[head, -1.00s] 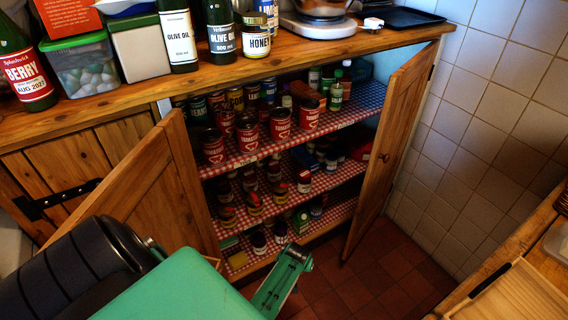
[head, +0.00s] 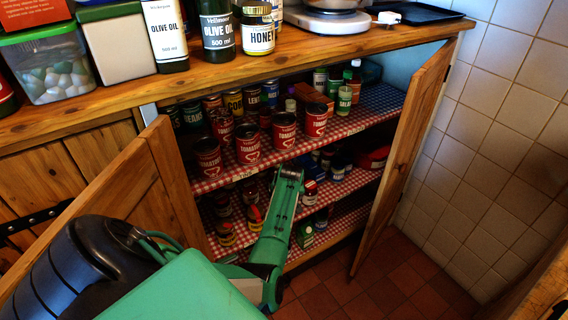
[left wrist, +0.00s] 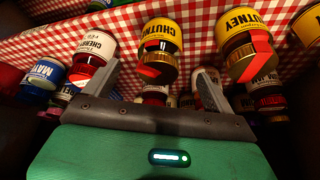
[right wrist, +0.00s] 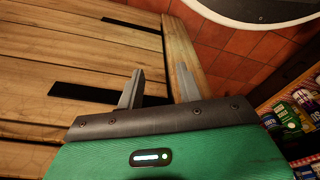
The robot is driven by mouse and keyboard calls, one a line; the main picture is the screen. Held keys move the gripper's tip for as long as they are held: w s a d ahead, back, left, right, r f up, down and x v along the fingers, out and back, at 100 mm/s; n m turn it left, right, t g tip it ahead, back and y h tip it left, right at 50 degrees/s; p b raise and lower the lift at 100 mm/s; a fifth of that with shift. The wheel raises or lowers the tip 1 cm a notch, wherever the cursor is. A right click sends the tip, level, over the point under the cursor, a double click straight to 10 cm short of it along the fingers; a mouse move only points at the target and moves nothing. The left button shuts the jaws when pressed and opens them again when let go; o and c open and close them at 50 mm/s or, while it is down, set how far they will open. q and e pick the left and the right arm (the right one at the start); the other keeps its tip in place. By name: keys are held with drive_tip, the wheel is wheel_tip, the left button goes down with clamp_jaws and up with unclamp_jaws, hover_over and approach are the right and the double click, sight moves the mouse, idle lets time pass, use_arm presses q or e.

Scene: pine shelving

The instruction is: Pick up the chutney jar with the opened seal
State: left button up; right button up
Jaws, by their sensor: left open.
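Yellow-labelled chutney jars with gold lids show in the left wrist view: one in the middle (left wrist: 160,36), one to the right (left wrist: 242,22), and a partial one (left wrist: 309,24) at the right edge. The middle jar has a red patch low on its lid; the right jar has a red strip across its lid. I cannot tell which seal is opened. My left gripper (left wrist: 155,78) is open and empty, its fingers on either side of the middle jar's lid. In the head view it (head: 288,178) reaches the middle shelf. My right gripper (right wrist: 158,80) is open and empty.
A cherry jar (left wrist: 95,46) and a mayo jar (left wrist: 45,72) stand left of the chutney jars. Tomato tins (head: 247,145) fill the upper shelf front. The open cupboard doors (head: 408,150) flank the shelves. A wooden slatted surface (right wrist: 75,60) lies beyond my right gripper.

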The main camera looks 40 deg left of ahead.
use_arm(q)
drive_tip(key=shift+w+a, duration=0.4)
drive_tip(key=shift+a, duration=0.15)
drive_tip(key=shift+w+a+f, duration=0.1)
drive_tip(key=shift+a+f, duration=0.05)
drive_tip(key=shift+f, duration=0.4)
drive_tip(key=shift+b+x, duration=0.7)
drive_tip(key=shift+x, duration=1.25)
drive_tip(key=c, duration=1.3)
use_arm(e)
drive_tip(key=r, duration=0.3)
drive_tip(key=w+r, duration=0.1)
drive_tip(key=shift+a+r, duration=0.2)
drive_tip(key=shift+r, duration=0.15)
